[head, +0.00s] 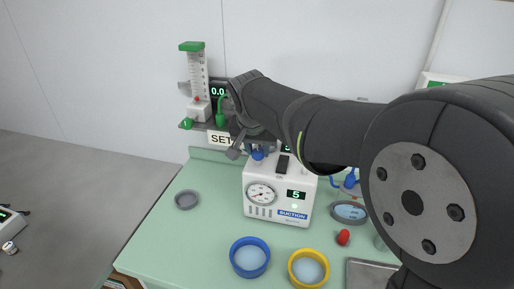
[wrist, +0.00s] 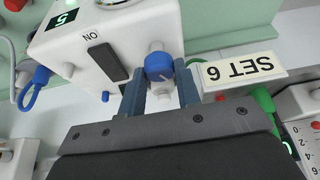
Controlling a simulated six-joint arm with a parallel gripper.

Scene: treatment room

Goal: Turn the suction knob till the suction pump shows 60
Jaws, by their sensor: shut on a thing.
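The suction pump (head: 277,193) is a white box on the green table, with a round gauge (head: 261,194) and a display (head: 296,195) that reads 5. The display also shows at the top left of the wrist view (wrist: 63,18), upside down. The blue suction knob (wrist: 158,66), with a pale pointer mark, is on the pump's top. My gripper (wrist: 160,92) is shut on the knob, one finger at each side. In the head view my arm hides part of the pump's top, and the knob (head: 257,155) shows only in part.
A "SET 6" sign (wrist: 240,68) stands close beside the knob; the arm partly covers it in the head view. A flowmeter (head: 197,80) is behind to the left. A blue ring dish (head: 249,257) and a yellow one (head: 309,269) lie in front. A black switch (wrist: 108,62) is next to the knob.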

